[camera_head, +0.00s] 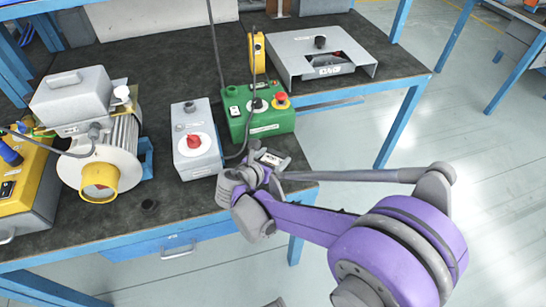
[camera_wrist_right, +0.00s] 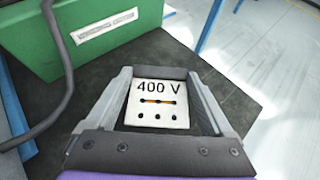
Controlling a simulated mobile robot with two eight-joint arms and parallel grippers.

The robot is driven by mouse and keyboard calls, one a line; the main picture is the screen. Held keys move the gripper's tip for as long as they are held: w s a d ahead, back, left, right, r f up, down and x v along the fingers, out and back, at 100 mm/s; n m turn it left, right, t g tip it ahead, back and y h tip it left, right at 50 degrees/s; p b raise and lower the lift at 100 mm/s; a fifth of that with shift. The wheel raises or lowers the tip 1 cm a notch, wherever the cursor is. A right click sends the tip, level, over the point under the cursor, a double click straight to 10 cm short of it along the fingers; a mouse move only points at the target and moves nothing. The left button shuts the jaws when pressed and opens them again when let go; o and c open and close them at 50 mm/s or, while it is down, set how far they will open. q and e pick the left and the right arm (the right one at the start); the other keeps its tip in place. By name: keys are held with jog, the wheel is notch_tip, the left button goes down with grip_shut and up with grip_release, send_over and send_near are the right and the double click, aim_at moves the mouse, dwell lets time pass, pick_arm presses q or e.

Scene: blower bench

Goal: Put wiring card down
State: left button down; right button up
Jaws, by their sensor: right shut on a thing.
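The wiring card is a small white card (camera_wrist_right: 157,104) marked "400 V", with an orange strip and black dots, between the two fingers of my right gripper (camera_wrist_right: 160,108). The gripper is shut on it. In the head view my right gripper (camera_head: 256,172) is at the right front part of the bench, and the card (camera_head: 271,159) shows just beyond it. The card is over the dark mat near the green box; I cannot tell whether it touches the mat. My left gripper is not in view.
The green control box (camera_head: 258,113) stands just behind the card, and a grey box with a red knob (camera_head: 197,140) stands to the left. A blower motor (camera_head: 105,160) is farther left. A grey metal plate stand (camera_head: 322,55) is at the back right. The bench's right edge is close.

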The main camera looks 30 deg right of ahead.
jog(key=shift+f, duration=0.15)
jog(key=o, duration=1.1)
jog(key=shift+c, duration=0.2)
